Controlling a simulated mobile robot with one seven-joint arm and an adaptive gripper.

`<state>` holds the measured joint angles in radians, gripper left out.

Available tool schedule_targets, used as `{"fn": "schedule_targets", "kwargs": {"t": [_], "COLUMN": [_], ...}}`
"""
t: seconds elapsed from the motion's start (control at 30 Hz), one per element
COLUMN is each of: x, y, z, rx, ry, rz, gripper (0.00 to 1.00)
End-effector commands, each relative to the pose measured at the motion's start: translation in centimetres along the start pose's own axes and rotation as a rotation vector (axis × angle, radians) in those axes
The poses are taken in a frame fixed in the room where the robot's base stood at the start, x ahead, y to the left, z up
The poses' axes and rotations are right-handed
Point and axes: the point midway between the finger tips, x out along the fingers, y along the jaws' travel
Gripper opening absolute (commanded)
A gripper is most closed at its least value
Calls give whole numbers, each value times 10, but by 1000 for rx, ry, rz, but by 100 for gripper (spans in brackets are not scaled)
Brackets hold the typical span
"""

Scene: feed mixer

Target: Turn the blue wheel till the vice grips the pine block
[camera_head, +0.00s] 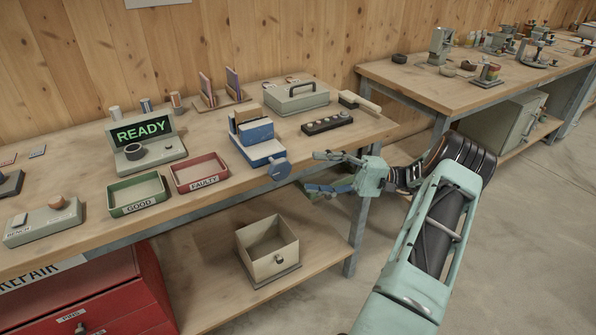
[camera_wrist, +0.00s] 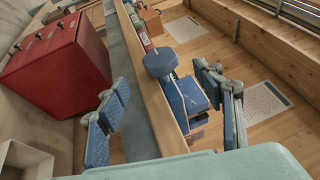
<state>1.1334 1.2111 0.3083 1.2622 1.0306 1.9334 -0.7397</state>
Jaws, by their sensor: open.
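The blue vice (camera_head: 258,152) stands near the front edge of the bench, with its blue wheel (camera_head: 280,168) facing the front. A light wooden piece, apparently the pine block (camera_head: 247,115), shows at the top between the vice jaws; I cannot tell whether they touch it. My gripper (camera_head: 317,172) is open and empty, just right of the wheel in the head view. In the wrist view the wheel (camera_wrist: 160,62) and the vice body (camera_wrist: 187,100) lie ahead, between my spread blue-padded fingers (camera_wrist: 162,102). The fingers appear apart from the wheel.
A green GOOD tray (camera_head: 138,194) and a red FAULTY tray (camera_head: 200,173) stand left of the vice. A READY display (camera_head: 142,130) is behind them. A button strip (camera_head: 327,123) and a grey case (camera_head: 296,97) lie behind right. An open bin (camera_head: 267,250) is on the shelf below.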

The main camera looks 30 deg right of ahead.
Motion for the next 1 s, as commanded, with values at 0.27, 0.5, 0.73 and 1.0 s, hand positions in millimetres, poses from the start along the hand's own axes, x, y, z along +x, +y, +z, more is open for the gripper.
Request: {"fn": "schedule_targets", "kwargs": {"t": [0.27,0.5,0.73,1.0], "x": [-27,-29,-29,-15], "y": [0,0,0,18], "z": [0,0,0,-4], "rx": [-1,0,0,42], "ry": [1,0,1,-5], "rz": [0,0,0,84], "gripper": [61,61,61,61]}}
